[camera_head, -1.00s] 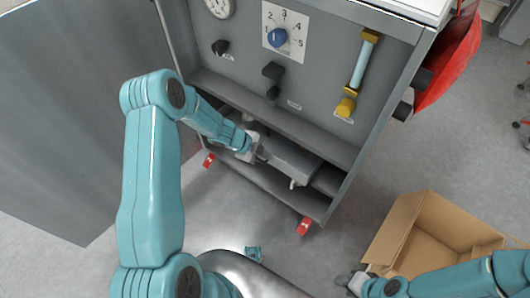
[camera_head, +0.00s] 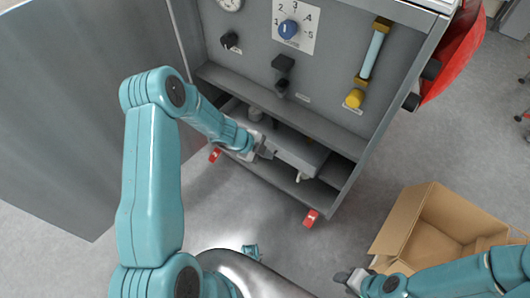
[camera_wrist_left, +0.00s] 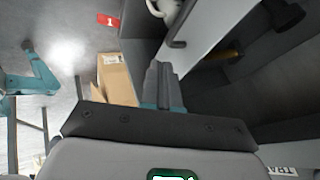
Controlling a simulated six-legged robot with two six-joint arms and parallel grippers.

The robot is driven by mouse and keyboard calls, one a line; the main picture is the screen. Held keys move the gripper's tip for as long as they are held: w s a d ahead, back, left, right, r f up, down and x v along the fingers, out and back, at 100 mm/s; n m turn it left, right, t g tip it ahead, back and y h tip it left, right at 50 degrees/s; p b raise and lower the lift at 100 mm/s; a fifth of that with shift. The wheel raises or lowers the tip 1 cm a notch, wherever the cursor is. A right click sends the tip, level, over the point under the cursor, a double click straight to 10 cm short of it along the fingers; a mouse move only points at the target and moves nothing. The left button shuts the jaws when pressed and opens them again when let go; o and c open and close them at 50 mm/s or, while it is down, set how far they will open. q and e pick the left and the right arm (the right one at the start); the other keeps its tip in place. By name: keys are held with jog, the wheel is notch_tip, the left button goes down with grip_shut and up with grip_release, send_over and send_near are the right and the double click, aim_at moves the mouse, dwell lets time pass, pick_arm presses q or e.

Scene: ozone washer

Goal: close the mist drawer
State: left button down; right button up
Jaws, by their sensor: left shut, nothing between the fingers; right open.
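The mist drawer appears to be the light grey box (camera_head: 300,152) low in the cabinet's bottom opening, with a small pale fitting (camera_head: 299,177) below its front. I cannot tell how far it stands out. My left gripper (camera_head: 267,150) is shut and empty at the left end of that grey box; whether it touches is unclear. In the left wrist view its fingers (camera_wrist_left: 161,82) are together, beside a light grey panel (camera_wrist_left: 208,28) with a dark handle (camera_wrist_left: 183,32). My right gripper (camera_head: 347,281) is open near the bottom edge, away from the cabinet.
The grey cabinet (camera_head: 320,70) carries a blue dial (camera_head: 288,29), black knobs and a yellow-ended tube (camera_head: 373,52). Its large door (camera_head: 80,110) is swung open at left. An open cardboard box (camera_head: 405,220) stands on the floor at right. Floor before the cabinet is mostly clear.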

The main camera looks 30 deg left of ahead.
pick_arm(q)
jog(key=p+v, duration=0.4)
jog(key=v, duration=0.6)
jog(key=s+a+f+n+y, duration=0.1)
jog(key=a+n, duration=0.1)
jog(key=n, duration=0.8)
jog(key=s+a+f+n+g+y, duration=0.1)
jog(key=a+n+y, duration=0.15)
jog(key=n, duration=0.75)
jog(key=s+a+f+n+y, duration=0.1)
jog(key=a+n, duration=0.1)
jog(key=n, duration=0.8)
jog(key=m+t+b, duration=0.5)
jog(key=m+b, duration=0.6)
jog(key=m, duration=2)
send_near(241, 126)
jog(key=shift+x, duration=3.1)
